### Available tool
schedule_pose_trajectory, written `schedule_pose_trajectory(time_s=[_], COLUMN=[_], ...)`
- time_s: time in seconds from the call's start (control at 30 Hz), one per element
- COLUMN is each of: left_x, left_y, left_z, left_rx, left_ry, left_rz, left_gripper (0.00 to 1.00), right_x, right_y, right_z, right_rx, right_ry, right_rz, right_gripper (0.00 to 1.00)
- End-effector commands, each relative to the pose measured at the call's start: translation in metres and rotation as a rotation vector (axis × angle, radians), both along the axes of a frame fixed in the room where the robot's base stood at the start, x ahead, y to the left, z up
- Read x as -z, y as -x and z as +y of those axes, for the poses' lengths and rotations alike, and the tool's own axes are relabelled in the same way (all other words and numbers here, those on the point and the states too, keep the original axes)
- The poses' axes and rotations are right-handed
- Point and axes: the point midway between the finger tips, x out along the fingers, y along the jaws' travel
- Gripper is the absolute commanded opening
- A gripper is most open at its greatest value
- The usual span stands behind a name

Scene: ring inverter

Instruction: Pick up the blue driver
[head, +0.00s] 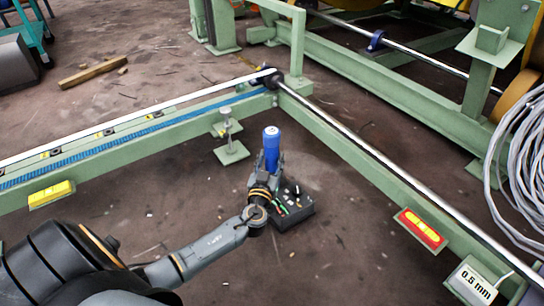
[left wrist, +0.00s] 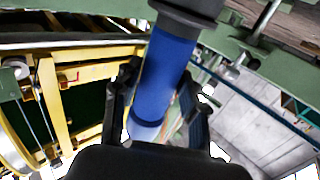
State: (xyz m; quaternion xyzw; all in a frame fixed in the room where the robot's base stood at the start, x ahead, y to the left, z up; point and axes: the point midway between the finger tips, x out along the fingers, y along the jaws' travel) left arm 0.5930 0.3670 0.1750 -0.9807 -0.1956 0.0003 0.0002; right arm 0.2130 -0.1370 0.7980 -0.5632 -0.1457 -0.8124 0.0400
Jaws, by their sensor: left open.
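The blue driver (head: 271,140) shows in the head view as an upright blue handle at the tip of my left gripper (head: 267,167). In the left wrist view, the blue handle (left wrist: 167,70) runs between my two dark fingers, with a dark collar at its upper end. The left gripper is open, with a finger on either side of the handle. Whether either finger touches it is hard to tell. The driver's lower part is hidden behind the gripper in the head view. My right gripper is not in view.
A black box (head: 296,213) with small tools in it is on the floor just right of the left gripper. Green frame beams (head: 380,184) meet in a corner behind it. A levelling foot (head: 230,150) stands close at left. Grey cable (head: 520,165) hangs at far right.

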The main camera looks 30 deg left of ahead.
Motion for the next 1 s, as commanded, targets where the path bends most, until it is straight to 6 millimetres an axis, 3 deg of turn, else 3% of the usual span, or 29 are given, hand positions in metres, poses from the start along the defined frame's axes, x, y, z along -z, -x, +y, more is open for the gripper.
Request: schedule_pose_trajectory(time_s=[0.3,0.63,0.67,0.87,1.0], left_x=[0.004,0.002,0.002,0.002,0.002], left_y=[-0.039,-0.048,-0.048,-0.047,-0.047], left_z=[0.017,0.020,0.020,0.020,0.020], left_rx=[0.001,0.001,0.001,0.001,0.001], left_ry=[-0.002,0.000,0.001,0.001,0.001], left_rz=[-0.002,0.000,0.000,0.000,0.000], left_gripper=[0.43,0.43,0.41,0.00,0.00], right_x=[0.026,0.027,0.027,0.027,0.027], right_y=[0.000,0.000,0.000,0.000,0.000], right_z=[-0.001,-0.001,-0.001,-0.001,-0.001], right_rx=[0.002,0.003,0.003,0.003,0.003], right_ry=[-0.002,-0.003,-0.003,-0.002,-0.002], right_rz=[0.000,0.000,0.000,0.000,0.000], right_gripper=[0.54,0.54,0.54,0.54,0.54])
